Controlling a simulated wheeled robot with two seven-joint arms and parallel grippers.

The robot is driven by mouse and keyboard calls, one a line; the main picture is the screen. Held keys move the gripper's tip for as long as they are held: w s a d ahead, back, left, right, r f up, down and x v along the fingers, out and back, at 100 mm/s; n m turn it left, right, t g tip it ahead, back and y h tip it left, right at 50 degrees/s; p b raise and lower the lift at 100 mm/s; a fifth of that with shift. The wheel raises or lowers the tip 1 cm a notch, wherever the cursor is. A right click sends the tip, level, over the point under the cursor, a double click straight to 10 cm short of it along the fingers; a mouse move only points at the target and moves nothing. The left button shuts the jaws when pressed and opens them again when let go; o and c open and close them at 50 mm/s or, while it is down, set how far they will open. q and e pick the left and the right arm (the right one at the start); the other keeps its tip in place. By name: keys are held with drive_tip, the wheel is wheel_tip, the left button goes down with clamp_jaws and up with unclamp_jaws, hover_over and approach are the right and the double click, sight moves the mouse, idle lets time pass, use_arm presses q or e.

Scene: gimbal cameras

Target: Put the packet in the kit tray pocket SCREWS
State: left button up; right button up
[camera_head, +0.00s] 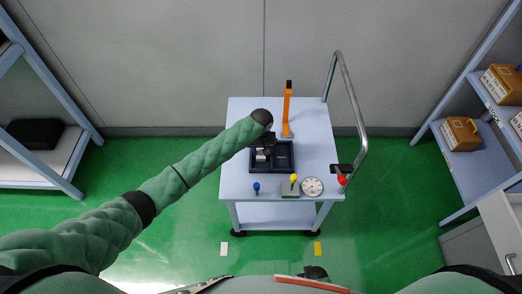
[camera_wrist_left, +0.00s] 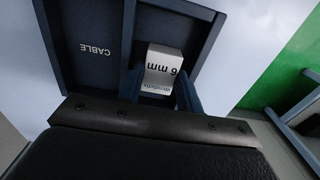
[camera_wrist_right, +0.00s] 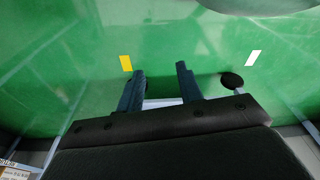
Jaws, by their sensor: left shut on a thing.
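The white packet (camera_wrist_left: 162,68), printed "6 mm", is between the two fingers of my left gripper (camera_wrist_left: 158,92), which is shut on it. The dark kit tray (camera_wrist_left: 100,12) shows behind it; one pocket reads CABLE (camera_wrist_left: 96,48). The packet is over the pocket beside CABLE, across the divider; I cannot tell if it touches the floor there. No SCREWS label is readable. In the head view the packet (camera_head: 262,155) shows at the left part of the tray (camera_head: 293,158), below my left gripper (camera_head: 266,142). My right gripper (camera_wrist_right: 160,80) is open and empty above the green floor.
The tray sits on a pale blue trolley (camera_head: 240,180) with a metal handle (camera_head: 354,105). An orange tool (camera_head: 287,108) stands behind the tray. A gauge (camera_head: 312,187) and coloured knobs are in front. Shelves with boxes (camera_head: 461,134) stand at the right.

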sight(261, 153)
use_arm(q)
drive_tip(key=o, duration=0.7)
drive_tip(key=shift+f, duration=0.1)
drive_tip(key=shift+r, duration=0.4)
wheel_tip(261, 153, up, 12)
drive_tip(key=b, duration=0.3)
drive_tip(key=shift+f, duration=0.25)
use_arm(e)
wheel_tip(261, 153, up, 8)
drive_tip(key=w+a, duration=0.1)
drive_tip(key=a, duration=0.1)
drive_tip(key=shift+w+a+r+g, duration=0.15)
drive_tip(key=shift+w+r+g, duration=0.05)
drive_tip(key=shift+w+g, duration=0.1)
